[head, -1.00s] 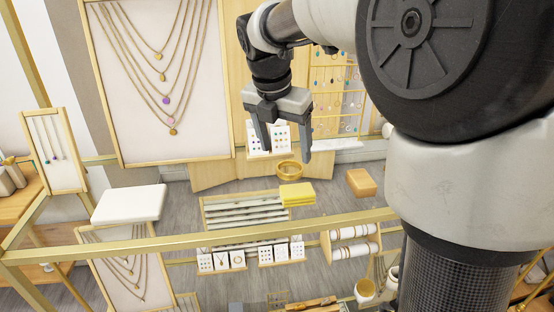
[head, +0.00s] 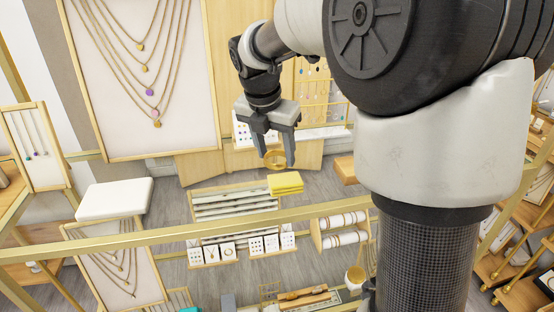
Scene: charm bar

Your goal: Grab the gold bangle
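The gold bangle (head: 275,159) shows in the head view as a round gold band in front of the wooden display panel, just above a yellow block. My gripper (head: 276,159) points down with its two dark fingers spread apart. The bangle appears in the gap between the fingertips, and part of its outline is overlapped by them. I cannot tell whether the fingers touch it or how far they are from it in depth.
A yellow block (head: 285,183) lies just below the bangle. A gold rail (head: 180,236) crosses the foreground. An earring card (head: 242,133) stands behind my gripper. A white cushion (head: 115,198) is at left, and a bracelet stand (head: 342,230) at lower right.

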